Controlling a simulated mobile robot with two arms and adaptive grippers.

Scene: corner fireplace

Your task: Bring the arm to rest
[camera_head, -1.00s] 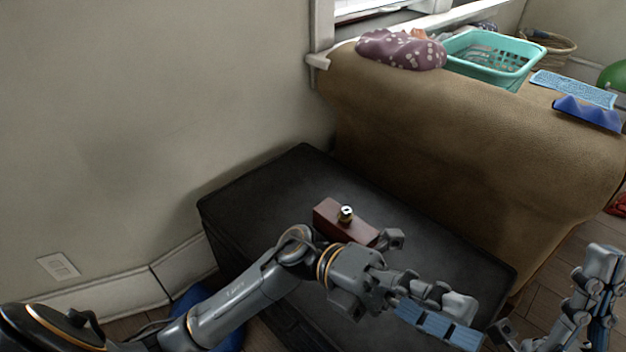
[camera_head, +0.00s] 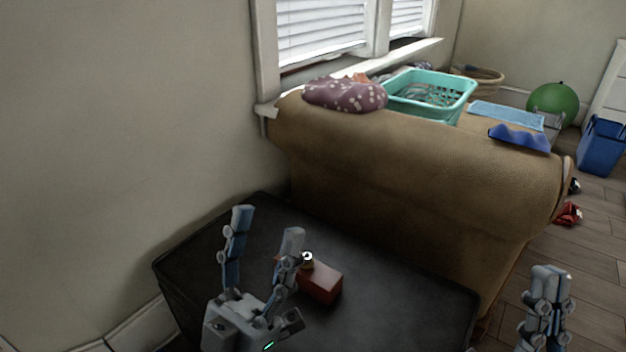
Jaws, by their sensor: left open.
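My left gripper (camera_head: 266,228) is in the lower middle of the head view, its two fingers pointing up and spread wide with nothing between them. It is in front of the black table, and its right finger covers part of the reddish-brown block behind it. My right gripper (camera_head: 545,292) shows at the lower right, pointing up. Its fingers overlap from this side, so its opening is unclear, and I see nothing held in it.
The reddish-brown block (camera_head: 321,283) lies on the black table (camera_head: 400,310), with a small white-topped item (camera_head: 307,259) on or beside it. A brown sofa (camera_head: 420,180) stands behind, bearing a teal basket (camera_head: 455,105) and a spotted cushion (camera_head: 345,95). Wooden floor (camera_head: 600,240) is open at right.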

